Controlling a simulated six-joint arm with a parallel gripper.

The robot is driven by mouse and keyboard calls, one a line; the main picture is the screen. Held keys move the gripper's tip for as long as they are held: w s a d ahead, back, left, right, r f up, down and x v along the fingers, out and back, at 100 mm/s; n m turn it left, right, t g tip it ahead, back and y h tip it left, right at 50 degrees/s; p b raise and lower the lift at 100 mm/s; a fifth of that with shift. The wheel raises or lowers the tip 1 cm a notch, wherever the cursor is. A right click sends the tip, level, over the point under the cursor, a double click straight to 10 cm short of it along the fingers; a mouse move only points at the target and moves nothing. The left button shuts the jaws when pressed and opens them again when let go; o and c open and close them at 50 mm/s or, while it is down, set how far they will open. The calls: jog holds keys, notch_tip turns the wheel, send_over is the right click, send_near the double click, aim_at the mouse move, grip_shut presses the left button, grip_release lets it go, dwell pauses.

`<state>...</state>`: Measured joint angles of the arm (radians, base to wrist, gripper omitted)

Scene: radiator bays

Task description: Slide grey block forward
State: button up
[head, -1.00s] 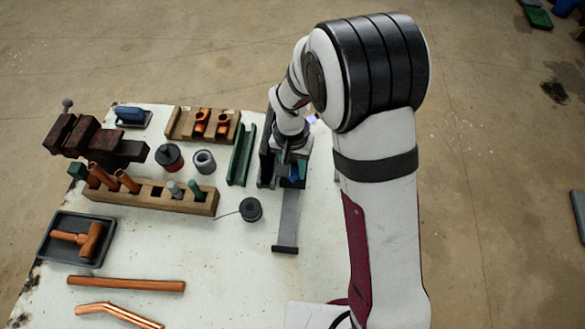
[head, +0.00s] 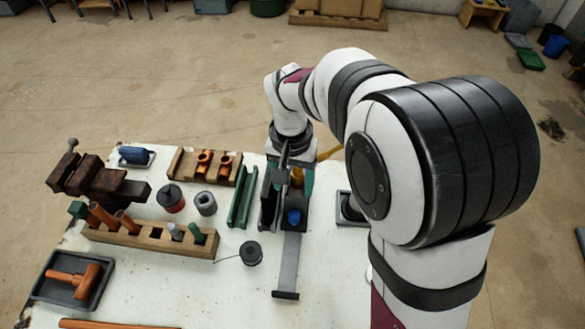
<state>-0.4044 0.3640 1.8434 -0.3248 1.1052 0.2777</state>
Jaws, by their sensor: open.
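A dark grey block (head: 295,224) with a blue knob (head: 293,216) on top sits on a narrow grey rail (head: 290,260). The rail runs toward the near side and ends in a dark end stop (head: 286,295). My gripper (head: 290,175) is above and just behind the block, near a yellow-orange part (head: 298,178). Its fingers are open, but they are small and partly lost among dark and teal parts. I see no contact between the gripper and the block, though I cannot tell the exact gap.
A green channel (head: 243,197) stands close left of the rail. A dark spool (head: 251,253) with a wire lies left of the rail. A wooden rack (head: 150,240) and a black tray (head: 75,278) are further left. A dark tray (head: 349,206) is right, partly behind my arm.

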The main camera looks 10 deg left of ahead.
notch_tip(320, 180, up, 5)
jog(key=shift+f, duration=0.15)
jog(key=s+d+m+y, duration=0.1)
jog(key=s+d, duration=0.4)
jog(key=s, duration=0.6)
jog(key=s+d+m+y, duration=0.1)
jog(key=s+d+m, duration=0.1)
jog(key=s+d, duration=0.4)
jog(key=s+r, duration=0.1)
jog(key=s, duration=0.4)
jog(key=shift+m, duration=0.4)
